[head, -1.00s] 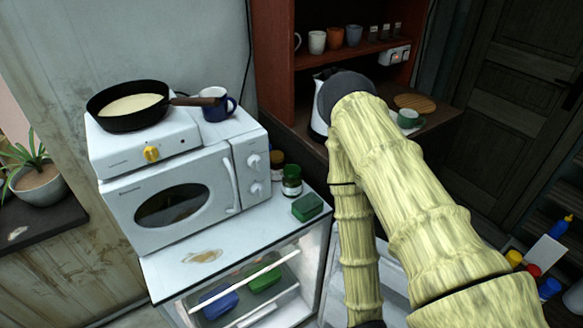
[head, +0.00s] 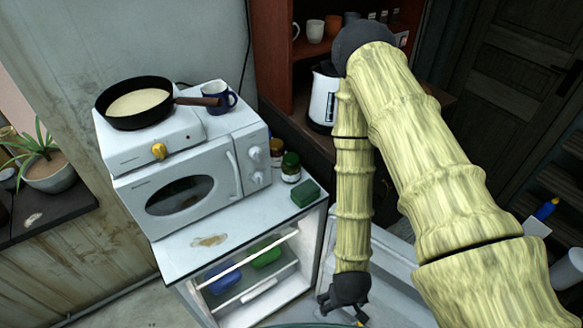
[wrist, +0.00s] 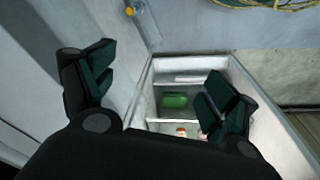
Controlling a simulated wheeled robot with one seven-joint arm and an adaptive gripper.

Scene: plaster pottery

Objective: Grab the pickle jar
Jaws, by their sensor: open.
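A jar with a green lid and a pale label (head: 291,168), which looks like the pickle jar, stands upright on top of the small fridge (head: 190,262), right of the microwave. A second jar with a brownish lid (head: 276,151) stands just behind it. My gripper (head: 343,303) hangs low in front of the open fridge, to the right and below the jars, and touches neither. In the wrist view my gripper (wrist: 160,78) is open and empty. That view looks into the fridge, where small jars or bottles (wrist: 181,131) show only partly.
A green box (head: 305,193) sits beside the jar near the fridge top's edge. The microwave (head: 180,193) carries a hotplate with a frying pan (head: 140,104) and a blue mug (head: 218,98). The fridge door (head: 400,265) stands open. Blue (head: 227,281) and green (head: 266,253) containers lie inside.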

